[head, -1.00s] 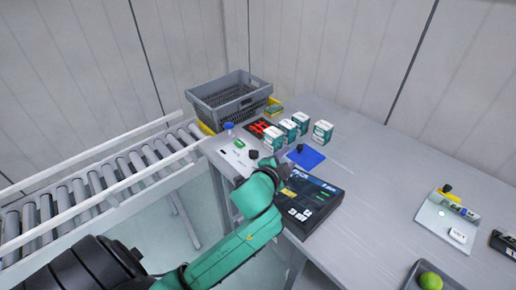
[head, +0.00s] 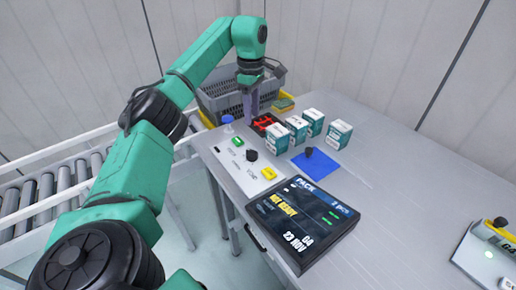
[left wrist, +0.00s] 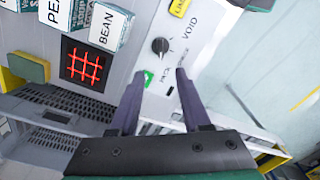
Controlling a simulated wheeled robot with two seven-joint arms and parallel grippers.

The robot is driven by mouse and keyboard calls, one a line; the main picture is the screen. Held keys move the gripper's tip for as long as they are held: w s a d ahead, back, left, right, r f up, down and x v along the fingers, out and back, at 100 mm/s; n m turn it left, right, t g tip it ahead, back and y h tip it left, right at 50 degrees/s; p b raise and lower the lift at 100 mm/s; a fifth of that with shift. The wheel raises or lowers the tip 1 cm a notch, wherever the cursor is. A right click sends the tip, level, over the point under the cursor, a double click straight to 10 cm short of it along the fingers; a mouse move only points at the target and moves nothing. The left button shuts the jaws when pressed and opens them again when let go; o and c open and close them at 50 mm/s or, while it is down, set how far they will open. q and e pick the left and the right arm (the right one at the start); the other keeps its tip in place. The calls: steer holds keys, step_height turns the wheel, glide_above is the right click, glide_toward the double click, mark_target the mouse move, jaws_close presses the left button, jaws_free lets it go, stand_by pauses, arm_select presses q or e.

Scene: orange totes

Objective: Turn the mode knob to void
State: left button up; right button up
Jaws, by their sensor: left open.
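The mode knob (head: 251,155) is a small dark round knob on a white panel (head: 228,164) at the table's left edge. In the left wrist view the knob (left wrist: 160,46) stands just beyond my fingertips, with the VOID label (left wrist: 190,28) up and right of it. I cannot tell surely which way its pointer faces. My left gripper (head: 250,108) hangs above the table, behind the panel. In the left wrist view my gripper (left wrist: 158,80) is open and empty, its fingers apart and not touching the knob. My right gripper is not in view.
A green button (head: 238,141) and a yellow button (head: 268,173) flank the knob. A black display (head: 303,222) lies in front. White-green boxes (head: 297,129), a blue mat (head: 318,163), a red-marked dark tile (head: 264,124) and a grey crate (head: 213,102) are nearby.

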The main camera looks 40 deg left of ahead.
mark_target(254, 151)
arm_select(q)
steer(key=f, duration=0.9)
steer(key=f+p, duration=0.1)
steer(key=f, duration=0.4)
steer(key=shift+d, duration=0.25)
jaws_close()
